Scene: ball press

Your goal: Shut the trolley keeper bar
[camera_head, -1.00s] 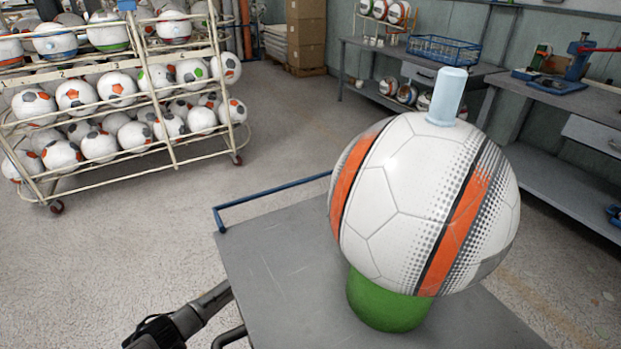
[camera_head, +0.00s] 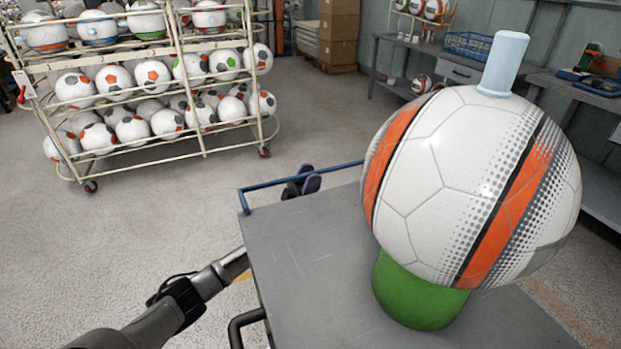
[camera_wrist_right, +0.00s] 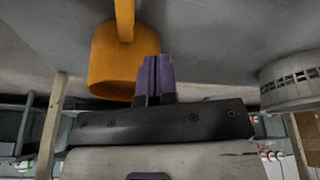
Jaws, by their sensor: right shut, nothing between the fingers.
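The wheeled ball trolley (camera_head: 150,160) stands at the left of the head view, its cream tube rails holding several footballs on stacked shelves. A pale plate with a red part (camera_head: 22,92) shows at its left end. I cannot tell which rail is the keeper bar or how it sits. My left gripper (camera_head: 304,183) shows as purple fingers beyond the blue table rail, apart from the trolley; whether they are open is unclear. My left arm partly disappears behind the table. In the right wrist view, my right gripper (camera_wrist_right: 152,78) has its purple fingers together, empty.
A grey table (camera_head: 310,270) with a blue rail (camera_head: 300,182) bears a large football (camera_head: 470,190) on a green base, topped by a pale cylinder. Floor is clear between table and trolley. Benches stand at right. An orange fixture (camera_wrist_right: 115,60) is near my right fingers.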

